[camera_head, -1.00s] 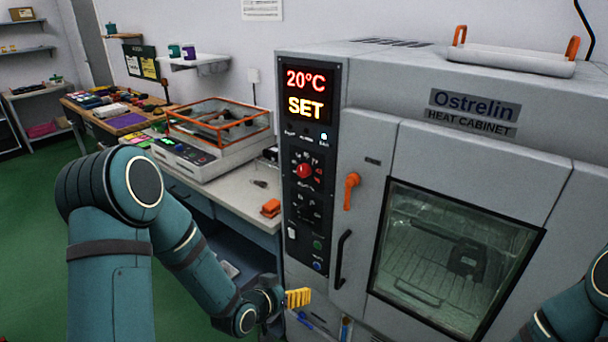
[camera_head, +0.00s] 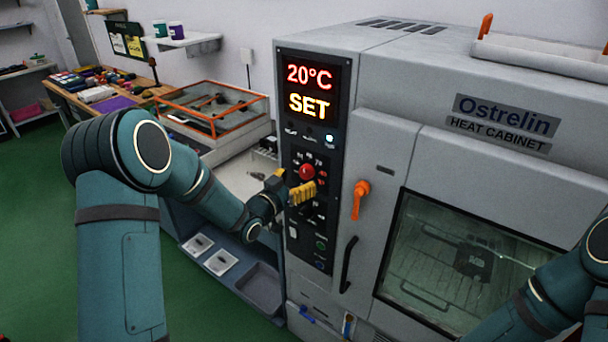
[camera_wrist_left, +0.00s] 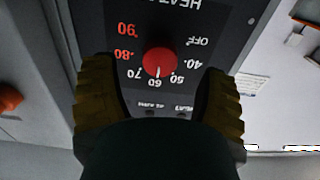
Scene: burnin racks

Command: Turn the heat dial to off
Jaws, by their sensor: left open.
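The heat dial (camera_head: 307,172) is a round red knob on the black control panel (camera_head: 292,236) of the grey heat cabinet. In the left wrist view the dial (camera_wrist_left: 160,62) appears upside down, with its white mark pointing at about 60; the OFF label (camera_wrist_left: 198,42) is on the right of it. My left gripper (camera_head: 290,187), with yellow fingers, is open in front of the panel, just below the dial. In the left wrist view its fingers (camera_wrist_left: 157,82) stand wide on either side of the dial, apart from it. My right gripper is out of view.
The display (camera_head: 309,90) reads 20°C and SET. An orange door latch (camera_head: 360,198) and a black handle (camera_head: 347,265) stick out right of the panel. A bench with an orange-framed case (camera_head: 212,108) stands to the left. My right arm is at the right edge.

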